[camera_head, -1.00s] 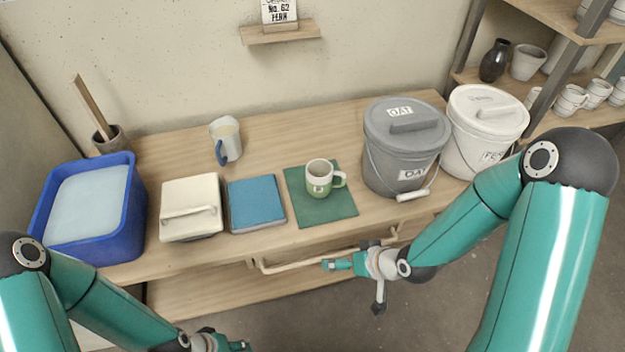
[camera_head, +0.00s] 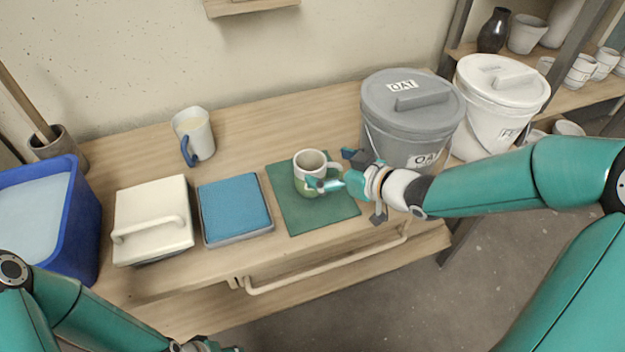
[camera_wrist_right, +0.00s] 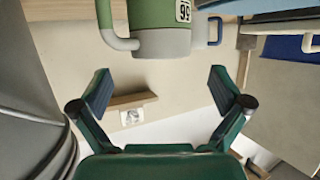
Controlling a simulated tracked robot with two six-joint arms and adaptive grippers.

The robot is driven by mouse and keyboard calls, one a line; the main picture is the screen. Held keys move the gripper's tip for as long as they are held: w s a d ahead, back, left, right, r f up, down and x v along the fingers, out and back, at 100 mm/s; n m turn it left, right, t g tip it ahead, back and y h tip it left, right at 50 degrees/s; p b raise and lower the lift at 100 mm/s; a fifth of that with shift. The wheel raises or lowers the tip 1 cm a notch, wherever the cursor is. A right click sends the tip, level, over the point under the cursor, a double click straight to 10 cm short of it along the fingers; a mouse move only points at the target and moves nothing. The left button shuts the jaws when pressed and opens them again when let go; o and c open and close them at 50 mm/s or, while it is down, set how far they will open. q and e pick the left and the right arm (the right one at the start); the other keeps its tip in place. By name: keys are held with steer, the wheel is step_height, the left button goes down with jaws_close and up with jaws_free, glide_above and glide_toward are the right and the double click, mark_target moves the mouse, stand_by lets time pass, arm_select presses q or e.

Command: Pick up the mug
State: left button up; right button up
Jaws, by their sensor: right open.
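The green and cream mug (camera_head: 309,172) stands upright on a green mat (camera_head: 290,212), its handle toward the right. In the right wrist view the mug (camera_wrist_right: 165,22) appears at the top, with a small number label and its handle at left. My right gripper (camera_head: 335,170) is at the mug's handle side in the head view. Its two fingers (camera_wrist_right: 158,92) are spread open and nothing is between them. A finger overlaps the mug in the head view; I cannot tell if it touches. My left gripper (camera_head: 205,345) is at the bottom edge, mostly cut off.
A grey lidded bucket (camera_head: 408,115) stands close behind my right gripper, with a white bucket (camera_head: 497,100) beside it. A blue-handled cup (camera_head: 195,135) stands at the back.

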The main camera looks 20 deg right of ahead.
mark_target(301, 158)
steer(key=x, duration=0.2)
steer(key=shift+w+a+f, duration=0.1)
steer(key=shift+w+a, duration=0.1)
steer(key=shift+b+x, duration=0.55)
steer(key=shift+x, duration=2.2)
steer(key=shift+f, duration=0.1)
steer(key=shift+s, duration=0.1)
steer(key=shift+c, duration=0.3)
steer(key=c, duration=1.3)
steer(key=shift+c, duration=0.6)
